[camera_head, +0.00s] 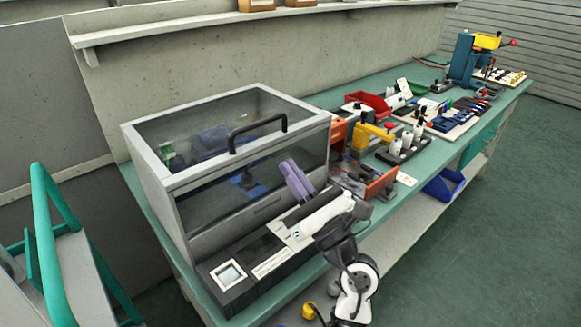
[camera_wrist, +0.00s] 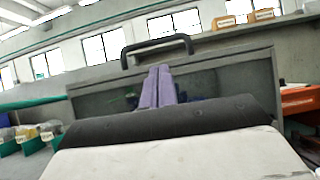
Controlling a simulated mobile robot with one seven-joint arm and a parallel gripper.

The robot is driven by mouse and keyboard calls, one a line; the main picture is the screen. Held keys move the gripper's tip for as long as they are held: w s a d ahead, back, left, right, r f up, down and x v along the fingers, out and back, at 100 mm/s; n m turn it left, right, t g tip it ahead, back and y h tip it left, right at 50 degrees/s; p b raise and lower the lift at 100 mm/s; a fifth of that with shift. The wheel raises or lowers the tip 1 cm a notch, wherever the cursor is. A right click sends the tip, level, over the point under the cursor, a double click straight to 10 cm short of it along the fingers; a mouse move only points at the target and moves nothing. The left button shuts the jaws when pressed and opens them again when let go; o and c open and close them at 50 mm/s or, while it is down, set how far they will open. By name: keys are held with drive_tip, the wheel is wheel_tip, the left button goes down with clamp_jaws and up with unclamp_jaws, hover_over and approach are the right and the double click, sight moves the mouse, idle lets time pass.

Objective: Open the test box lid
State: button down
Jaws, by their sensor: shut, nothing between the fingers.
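The test box (camera_head: 190,215) stands at the near left end of the green bench, with a grey frame and dark see-through panels. Its lid (camera_head: 215,125) is down, and a black bar handle (camera_head: 257,135) sits at the lid's front edge. Dark and blue shapes show dimly inside. My gripper (camera_head: 290,168) is in front of the box's front panel, below and apart from the handle. Its purple fingers are together and empty. In the wrist view the fingers (camera_wrist: 157,85) point at the box, with the handle (camera_wrist: 157,48) above them.
A black panel with a small screen (camera_head: 230,274) lies before the box. A shelf (camera_head: 250,20) runs along the wall behind. A green rail (camera_head: 50,240) stands at the left.

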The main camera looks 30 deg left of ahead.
sight(272, 142)
drive_tip(key=shift+p+x, duration=1.15)
drive_tip(key=shift+x, duration=2.45)
